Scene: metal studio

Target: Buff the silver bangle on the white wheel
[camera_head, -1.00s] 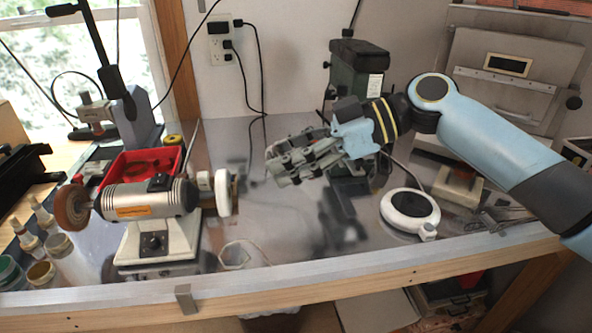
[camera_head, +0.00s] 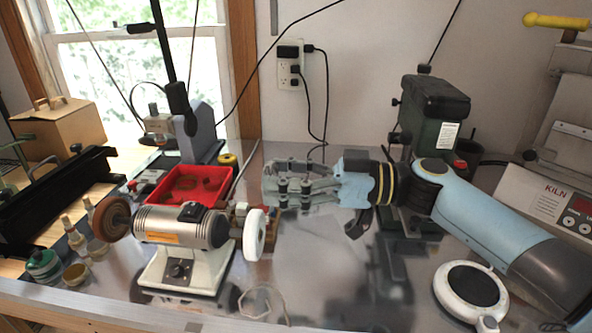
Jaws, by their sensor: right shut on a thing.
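The buffing machine (camera_head: 180,228) stands on the bench at left centre, with the white wheel (camera_head: 255,235) on its right end and a brown wheel (camera_head: 113,218) on its left end. My right gripper (camera_head: 270,186) reaches in from the right, pointing left, just above and right of the white wheel in the picture. My left gripper is not in view.
A red tray (camera_head: 160,190) lies behind the buffing machine. A dark green machine (camera_head: 435,105) stands behind my right arm. A round white device (camera_head: 470,290) sits at front right, and a kiln (camera_head: 550,205) at the right edge. Small jars (camera_head: 43,263) stand front left.

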